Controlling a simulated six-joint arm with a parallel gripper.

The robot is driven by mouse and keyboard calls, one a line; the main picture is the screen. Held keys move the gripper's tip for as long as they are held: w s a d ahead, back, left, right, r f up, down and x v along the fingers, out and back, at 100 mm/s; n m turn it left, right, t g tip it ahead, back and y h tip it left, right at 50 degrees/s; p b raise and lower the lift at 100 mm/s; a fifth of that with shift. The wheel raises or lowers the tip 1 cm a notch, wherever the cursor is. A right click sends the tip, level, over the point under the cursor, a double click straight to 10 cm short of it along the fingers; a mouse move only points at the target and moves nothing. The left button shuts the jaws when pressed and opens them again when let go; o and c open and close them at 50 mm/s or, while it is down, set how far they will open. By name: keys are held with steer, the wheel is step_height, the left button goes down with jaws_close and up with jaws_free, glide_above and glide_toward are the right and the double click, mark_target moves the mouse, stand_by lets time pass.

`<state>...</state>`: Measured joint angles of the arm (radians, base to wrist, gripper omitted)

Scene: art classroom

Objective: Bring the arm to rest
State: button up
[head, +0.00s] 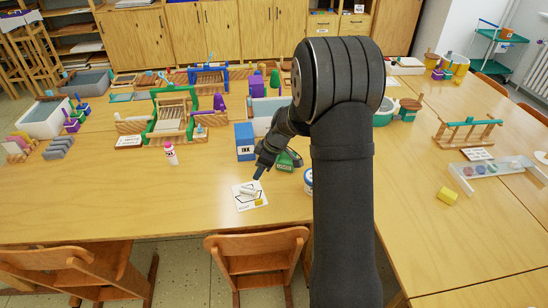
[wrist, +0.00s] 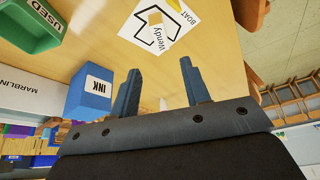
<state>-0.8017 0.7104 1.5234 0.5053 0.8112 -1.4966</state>
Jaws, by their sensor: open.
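My gripper (head: 262,170) hangs above the table, just behind a white card (head: 238,204) near the front edge. In the wrist view my gripper (wrist: 160,66) has its two fingers spread apart, with only bare table showing between them. It holds nothing. The card (wrist: 191,35) also shows in the wrist view, beyond the fingertips. It has a black outline, a "Wendy" label and the word BOAT. A white piece (head: 247,191) and a small yellow piece (head: 259,202) lie on it. My arm hides part of the table to the right.
A blue INK box (head: 245,142) stands close behind my gripper. A green tray marked USED (wrist: 30,25) is beside it. Wooden racks, including a green-framed one (head: 172,115), stand further back. A wooden chair (head: 258,250) is at the front edge. The table left of the card is clear.

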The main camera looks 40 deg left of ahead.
mark_target(249, 189)
steer(key=x, duration=1.2)
steer(key=shift+r, duration=1.4)
